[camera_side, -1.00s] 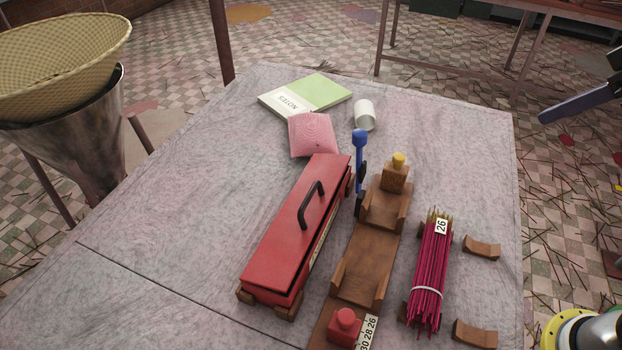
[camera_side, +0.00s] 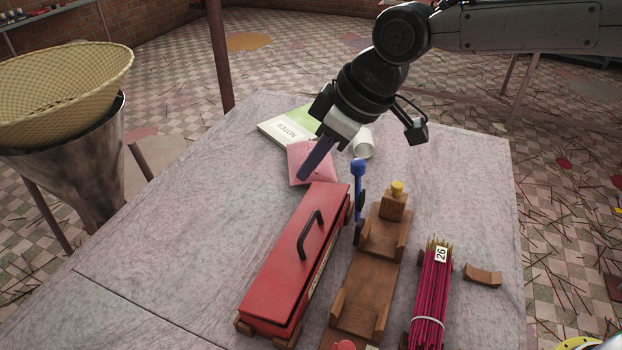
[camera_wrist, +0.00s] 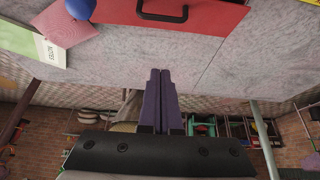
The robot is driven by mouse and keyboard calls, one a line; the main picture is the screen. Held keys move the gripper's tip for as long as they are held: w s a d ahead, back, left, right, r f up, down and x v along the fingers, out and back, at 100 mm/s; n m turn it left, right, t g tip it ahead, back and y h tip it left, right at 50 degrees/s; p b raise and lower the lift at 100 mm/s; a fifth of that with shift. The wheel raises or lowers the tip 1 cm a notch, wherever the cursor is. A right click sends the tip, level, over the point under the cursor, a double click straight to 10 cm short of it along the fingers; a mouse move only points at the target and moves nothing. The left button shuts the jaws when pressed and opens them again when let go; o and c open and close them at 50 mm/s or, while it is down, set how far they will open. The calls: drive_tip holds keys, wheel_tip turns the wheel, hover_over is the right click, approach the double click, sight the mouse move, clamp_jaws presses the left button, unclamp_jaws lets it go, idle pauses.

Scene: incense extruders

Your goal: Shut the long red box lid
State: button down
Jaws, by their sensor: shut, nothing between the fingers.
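The long red box (camera_side: 262,327) lies lengthwise on the grey table, on wooden feet. Its red lid (camera_side: 285,270), with a black arched handle (camera_side: 311,236), lies over the top. A thin dark gap shows along the lid's right edge near the front; I cannot tell whether the lid is fully down. The wrist view shows the red lid (camera_wrist: 215,14) and its handle (camera_wrist: 162,17) at the top. My gripper (camera_side: 303,178), with long dark purple fingers, is shut and empty, beyond the box's far end and apart from the handle. Its fingers also show in the wrist view (camera_wrist: 160,72).
A pink cushion (camera_side: 297,172), green notes book (camera_side: 276,132) and white cup (camera_side: 363,143) lie behind the box. A blue-handled tool (camera_side: 358,175), wooden extruder stand (camera_side: 368,262) and pink incense bundle (camera_side: 431,300) are to its right. The table (camera_side: 190,230) left of it is clear.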

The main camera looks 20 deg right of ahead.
hover_over(319, 241)
drive_tip(key=w+a, duration=0.4)
wheel_tip(319, 241, down, 8)
drive_tip(key=r, duration=0.1)
drive_tip(key=f, duration=0.1)
drive_tip(key=s+d, duration=0.1)
drive_tip(key=f, duration=0.1)
drive_tip(key=shift+s+d+f, duration=0.25)
drive_tip(key=shift+s+f, duration=0.1)
drive_tip(key=shift+s+d+f, duration=0.35)
drive_tip(key=shift+f, duration=0.05)
drive_tip(key=shift+s+d+f, duration=0.85)
drive_tip(key=shift+f, duration=0.15)
drive_tip(key=shift+r, duration=0.1)
